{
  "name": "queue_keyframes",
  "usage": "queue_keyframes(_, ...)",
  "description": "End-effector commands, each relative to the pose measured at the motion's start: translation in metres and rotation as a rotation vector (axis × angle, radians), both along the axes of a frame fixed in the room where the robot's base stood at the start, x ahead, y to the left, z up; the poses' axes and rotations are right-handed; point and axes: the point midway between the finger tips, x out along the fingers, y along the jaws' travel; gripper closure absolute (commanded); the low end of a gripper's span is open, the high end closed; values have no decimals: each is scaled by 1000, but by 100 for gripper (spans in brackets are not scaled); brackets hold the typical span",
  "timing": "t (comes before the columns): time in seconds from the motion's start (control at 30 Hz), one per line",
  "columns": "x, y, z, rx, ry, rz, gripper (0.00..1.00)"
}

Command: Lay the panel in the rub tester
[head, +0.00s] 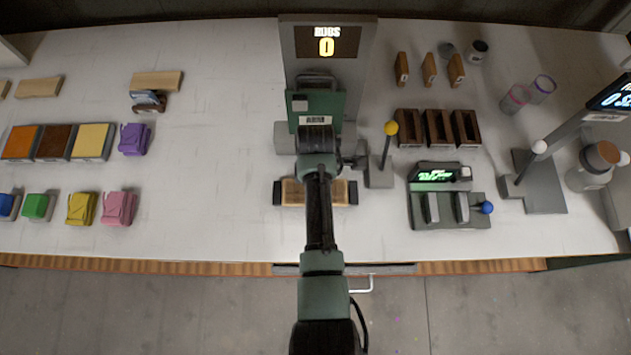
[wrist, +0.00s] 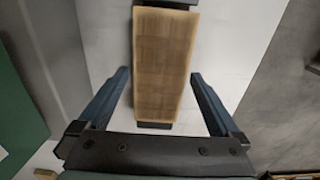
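The rub tester (head: 302,40) stands at the back middle with a display reading "RUBS 0". The panel (head: 293,194), a pale wooden board, lies flat at its front between two dark end blocks; my arm covers its middle in the head view. In the wrist view, the panel (wrist: 165,65) lies lengthwise with a dark block at each end. My gripper (wrist: 160,76) has its blue fingers spread, one along each long side of the panel. The head view hides the fingers.
A yellow-knobbed lever (head: 390,128) stands just right of the tester. Further right are dark wooden holders (head: 438,128) and a device with a green display (head: 437,176). Colored blocks and cloths, such as a purple cloth (head: 134,139), are at left. The table between is clear.

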Motion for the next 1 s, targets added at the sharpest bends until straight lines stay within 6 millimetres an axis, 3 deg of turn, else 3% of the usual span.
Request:
queue_keyframes(0.37, 1, 0, 10, 0, -1, 0, 0)
queue_keyframes(0.8, 1, 0, 94, 0, -5, 0, 0)
queue_keyframes(1.0, 1, 0, 118, 0, -2, 0, 0)
